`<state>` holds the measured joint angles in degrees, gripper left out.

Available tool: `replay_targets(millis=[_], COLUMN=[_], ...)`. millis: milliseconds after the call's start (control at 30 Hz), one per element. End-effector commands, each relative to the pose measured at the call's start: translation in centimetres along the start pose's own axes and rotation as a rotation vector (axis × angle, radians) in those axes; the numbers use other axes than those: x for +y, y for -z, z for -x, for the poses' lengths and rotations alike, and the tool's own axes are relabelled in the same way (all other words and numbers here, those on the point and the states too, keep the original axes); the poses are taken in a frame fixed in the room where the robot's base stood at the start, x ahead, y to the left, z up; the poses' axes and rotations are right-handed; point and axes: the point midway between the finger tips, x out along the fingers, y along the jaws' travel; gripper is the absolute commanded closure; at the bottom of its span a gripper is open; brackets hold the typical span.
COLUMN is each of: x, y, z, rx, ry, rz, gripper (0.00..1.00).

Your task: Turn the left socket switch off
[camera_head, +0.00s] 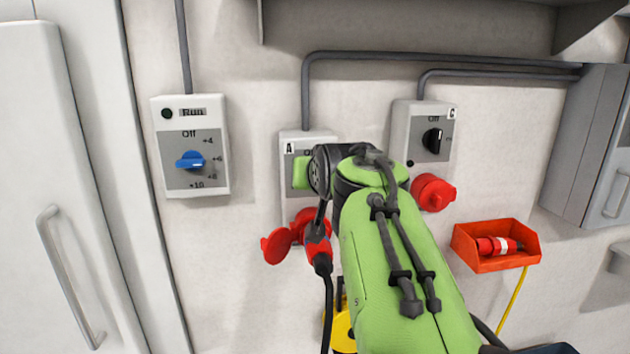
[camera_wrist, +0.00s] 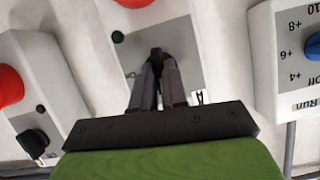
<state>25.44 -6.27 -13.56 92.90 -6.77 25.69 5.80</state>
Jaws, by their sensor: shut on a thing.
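The left socket box (camera_head: 294,137), marked A, is mounted on the wall; my arm covers most of its front in the head view. In the wrist view its grey panel (camera_wrist: 190,45) shows upside down behind my gripper. My gripper (camera_wrist: 158,66) is shut on the black switch knob (camera_wrist: 156,52) of this box. The fingers are hidden in the head view, and I cannot tell which way the knob points. A red plug (camera_head: 317,248) with a black cable sits in the socket below, beside its open red cover (camera_head: 277,246).
The right socket box (camera_head: 402,122), marked C, has a black switch (camera_head: 432,140) and red cover (camera_head: 432,193). A control box (camera_head: 162,140) with a blue knob (camera_head: 190,160) hangs left. An orange holder (camera_head: 470,262) and grey cabinet (camera_head: 590,150) are at right.

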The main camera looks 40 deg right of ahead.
Motion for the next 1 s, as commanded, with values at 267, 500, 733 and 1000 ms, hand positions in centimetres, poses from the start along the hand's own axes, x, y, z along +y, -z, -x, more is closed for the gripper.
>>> replay_targets(millis=[267, 500, 733, 1000], x=[-0.15, -0.13, -0.12, -0.12], y=[-0.11, -0.09, -0.08, -0.06], z=[-0.06, -0.06, -0.06, -0.05], rx=[-0.002, -0.003, -0.003, -0.002], ry=[-0.038, -0.049, -0.049, -0.049], rz=[0.094, 0.119, 0.120, 0.119], gripper=[1.00, 1.00, 1.00, 0.62])
